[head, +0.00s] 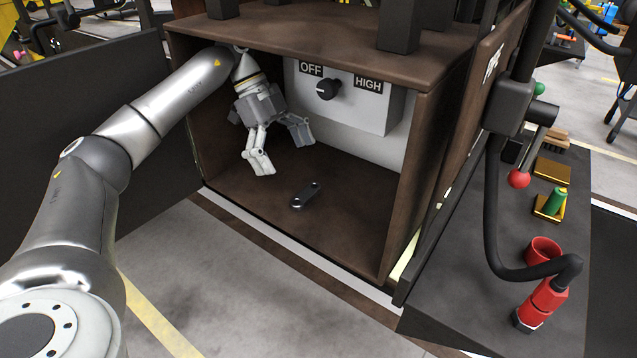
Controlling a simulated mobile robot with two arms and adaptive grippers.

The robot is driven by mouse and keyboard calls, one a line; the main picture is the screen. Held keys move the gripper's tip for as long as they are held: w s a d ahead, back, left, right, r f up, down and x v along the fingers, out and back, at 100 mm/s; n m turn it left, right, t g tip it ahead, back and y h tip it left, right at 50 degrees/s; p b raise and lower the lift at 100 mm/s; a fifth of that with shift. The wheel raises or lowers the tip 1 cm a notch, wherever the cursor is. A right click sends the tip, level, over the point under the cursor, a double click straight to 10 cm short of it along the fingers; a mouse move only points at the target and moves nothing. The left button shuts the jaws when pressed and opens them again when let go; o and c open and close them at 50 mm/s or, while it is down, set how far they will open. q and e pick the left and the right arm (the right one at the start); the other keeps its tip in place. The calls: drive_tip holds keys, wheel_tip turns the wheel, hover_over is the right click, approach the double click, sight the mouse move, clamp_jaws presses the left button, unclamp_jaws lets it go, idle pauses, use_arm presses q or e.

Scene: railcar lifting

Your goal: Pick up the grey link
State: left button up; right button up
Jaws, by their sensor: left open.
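The grey link (306,195) is a small dark bar with rounded ends. It lies flat on the brown floor of an open box (345,225), near the middle. My left gripper (284,158) reaches into the box from the upper left. Its fingers are spread and empty, above and to the left of the link, and do not touch it. My right gripper does not show.
A grey panel (345,95) with a black knob (327,89), marked OFF and HIGH, is on the back wall. A dark shelf (470,300) with a red-ball lever (518,179) stands to the right.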

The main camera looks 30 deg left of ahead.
sight(305, 193)
use_arm(q)
drive_tip(key=shift+w+f, duration=0.15)
drive_tip(key=shift+d+f, duration=0.25)
drive_tip(key=shift+p+x, duration=0.55)
drive_tip(key=shift+x, duration=0.3)
drive_tip(key=p+x, duration=0.1)
drive_tip(key=x, duration=0.3)
drive_tip(key=shift+s+d+f+p, duration=0.15)
drive_tip(key=shift+s+p, duration=0.05)
drive_tip(key=shift+p, duration=0.2)
drive_tip(key=shift+f, duration=0.2)
drive_tip(key=c, duration=1.2)
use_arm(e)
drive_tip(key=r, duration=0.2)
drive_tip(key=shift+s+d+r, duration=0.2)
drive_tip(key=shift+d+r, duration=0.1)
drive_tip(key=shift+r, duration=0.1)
